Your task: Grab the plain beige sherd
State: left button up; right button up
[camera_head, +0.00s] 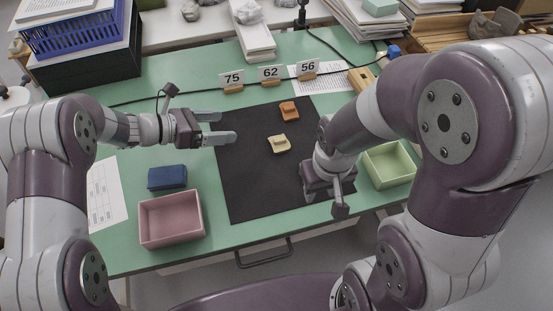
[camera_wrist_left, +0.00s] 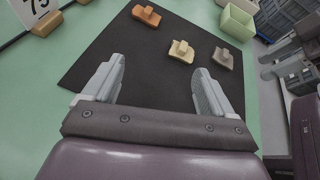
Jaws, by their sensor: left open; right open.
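The plain beige sherd (camera_head: 278,144) lies on the black mat (camera_head: 240,183), just below an orange sherd (camera_head: 289,110). In the left wrist view the beige sherd (camera_wrist_left: 181,51) lies beyond my fingertips, between the orange sherd (camera_wrist_left: 146,15) and a grey sherd (camera_wrist_left: 223,58). My left gripper (camera_head: 222,127) is open and empty over the mat's left edge, left of the beige sherd and apart from it. It also shows open in the left wrist view (camera_wrist_left: 157,82). My right gripper (camera_head: 326,191) is over the mat's right part; its fingers are mostly hidden by its own body.
A pink tray (camera_head: 172,219) and a blue box (camera_head: 167,177) stand left of the mat. A pale green tray (camera_head: 388,165) stands to the right. Number cards 75 (camera_head: 233,80), 62 (camera_head: 270,74) and 56 (camera_head: 307,68) stand behind the mat. A black cable runs behind them.

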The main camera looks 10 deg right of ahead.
aim_at(274, 142)
pick_arm(q)
jog(key=s+d+f+m+g, duration=0.1)
jog(key=m, duration=0.1)
jog(key=s+d+f+m+g, duration=0.1)
jog(key=s+m, duration=0.1)
jog(key=shift+d+f, duration=0.15)
jog(key=shift+f, duration=0.05)
jog(key=x, duration=1)
jog(key=shift+s+d+r, duration=0.1)
jog(key=shift+s+d, duration=0.1)
jog(key=shift+d, duration=0.3)
jog(key=c, duration=1.1)
